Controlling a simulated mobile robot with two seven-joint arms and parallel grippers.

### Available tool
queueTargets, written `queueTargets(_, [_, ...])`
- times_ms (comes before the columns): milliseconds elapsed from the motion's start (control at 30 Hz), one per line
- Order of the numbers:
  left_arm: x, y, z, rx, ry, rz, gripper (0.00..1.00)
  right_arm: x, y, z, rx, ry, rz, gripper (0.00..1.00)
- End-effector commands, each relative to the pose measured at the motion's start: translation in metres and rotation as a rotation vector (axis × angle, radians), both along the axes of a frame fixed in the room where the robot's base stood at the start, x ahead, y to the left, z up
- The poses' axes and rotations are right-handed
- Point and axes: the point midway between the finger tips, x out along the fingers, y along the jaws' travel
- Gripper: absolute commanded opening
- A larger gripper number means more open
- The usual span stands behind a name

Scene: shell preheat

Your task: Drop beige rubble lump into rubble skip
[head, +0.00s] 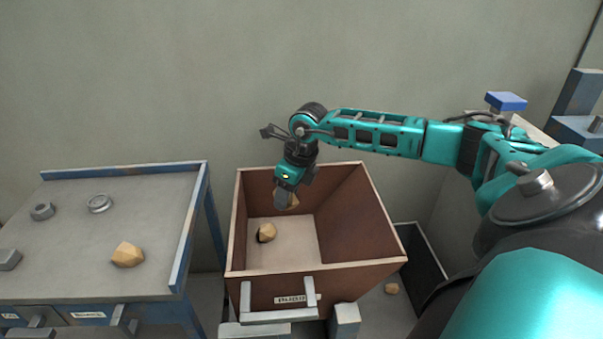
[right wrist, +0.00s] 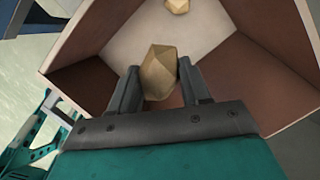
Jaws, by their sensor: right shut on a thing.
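The rubble skip (head: 375,235) is an open brown box with a pale rim and a grey front handle, in the middle of the head view. My right gripper (head: 288,197) is over the skip's opening, pointing down. It is shut on a beige rubble lump (right wrist: 159,72), seen between the fingers in the right wrist view and partly hidden in the head view (head: 294,201). Another beige lump (head: 266,232) lies on the skip's floor; it also shows in the right wrist view (right wrist: 178,5). My left gripper is not in view.
A blue-edged grey bench (head: 75,245) stands left, holding a beige lump (head: 127,254), a ring (head: 99,203), a nut (head: 42,211) and a grey block (head: 8,259).

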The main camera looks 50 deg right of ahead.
Motion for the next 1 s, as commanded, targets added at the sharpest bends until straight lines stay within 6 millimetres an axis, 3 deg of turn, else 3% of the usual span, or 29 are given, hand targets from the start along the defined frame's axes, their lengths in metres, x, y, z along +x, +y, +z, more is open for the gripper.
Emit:
queueTargets(33, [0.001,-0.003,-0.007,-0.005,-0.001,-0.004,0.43,0.000,0.000,-0.012,0.000,0.000,0.000,0.14])
queueTargets(200, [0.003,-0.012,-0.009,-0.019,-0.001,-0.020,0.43,0.000,0.000,-0.027,0.000,0.001,0.001,0.14])
queueTargets(533, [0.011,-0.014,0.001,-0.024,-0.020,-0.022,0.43,0.000,0.000,-0.029,0.000,0.000,0.002,0.14])
queueTargets(567, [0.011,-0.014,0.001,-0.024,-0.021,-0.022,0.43,0.000,0.000,-0.029,0.000,0.000,0.002,0.50])
queueTargets(833, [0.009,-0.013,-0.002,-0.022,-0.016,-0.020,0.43,0.000,0.000,-0.029,0.000,0.001,0.002,0.76])
queueTargets(1000, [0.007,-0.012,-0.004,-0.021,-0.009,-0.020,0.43,0.000,0.000,-0.029,0.000,0.001,0.002,0.77])
